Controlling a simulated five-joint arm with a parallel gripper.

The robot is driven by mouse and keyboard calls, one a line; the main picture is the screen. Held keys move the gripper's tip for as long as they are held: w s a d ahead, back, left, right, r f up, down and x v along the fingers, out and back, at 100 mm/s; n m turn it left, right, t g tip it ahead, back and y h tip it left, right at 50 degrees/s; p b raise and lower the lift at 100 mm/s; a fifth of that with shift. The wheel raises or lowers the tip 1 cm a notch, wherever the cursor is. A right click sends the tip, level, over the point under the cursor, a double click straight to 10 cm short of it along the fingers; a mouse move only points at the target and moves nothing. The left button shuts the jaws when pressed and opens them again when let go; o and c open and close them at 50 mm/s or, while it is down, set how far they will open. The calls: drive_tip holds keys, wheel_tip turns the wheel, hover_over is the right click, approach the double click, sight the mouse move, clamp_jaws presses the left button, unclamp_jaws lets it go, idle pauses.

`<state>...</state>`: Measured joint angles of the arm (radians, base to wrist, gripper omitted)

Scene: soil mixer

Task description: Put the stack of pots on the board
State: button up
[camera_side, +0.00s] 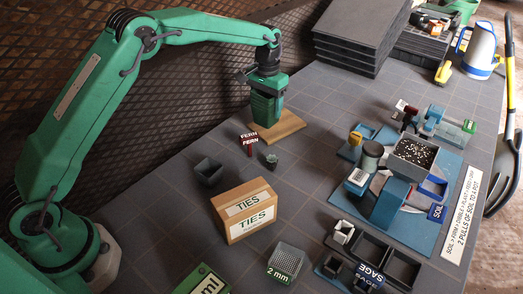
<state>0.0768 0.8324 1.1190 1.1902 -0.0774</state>
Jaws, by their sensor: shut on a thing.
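The wooden board (291,128) lies flat on the grey tiled bench near the back wall. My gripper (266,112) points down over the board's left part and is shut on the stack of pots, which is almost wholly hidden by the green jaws. I cannot tell whether the stack touches the board. A dark square pot (209,171) stands apart on the bench, left of the board. A small dark pot (271,160) stands in front of the board.
A FERN label (249,141) stands close to the board's near edge. A TIES box (247,210) is in front. The blue soil mixer station (397,190) fills the right. Dark stacked trays (360,35) stand behind. Bench between board and mixer is mostly clear.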

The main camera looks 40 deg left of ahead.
drive_tip(key=shift+w+a+f, duration=0.2)
drive_tip(key=shift+a, duration=0.1)
drive_tip(key=shift+f, duration=0.1)
drive_tip(key=shift+f, duration=1.9)
drive_tip(key=shift+f, duration=0.1)
drive_tip(key=o, duration=1)
wheel_tip(320, 180, up, 12)
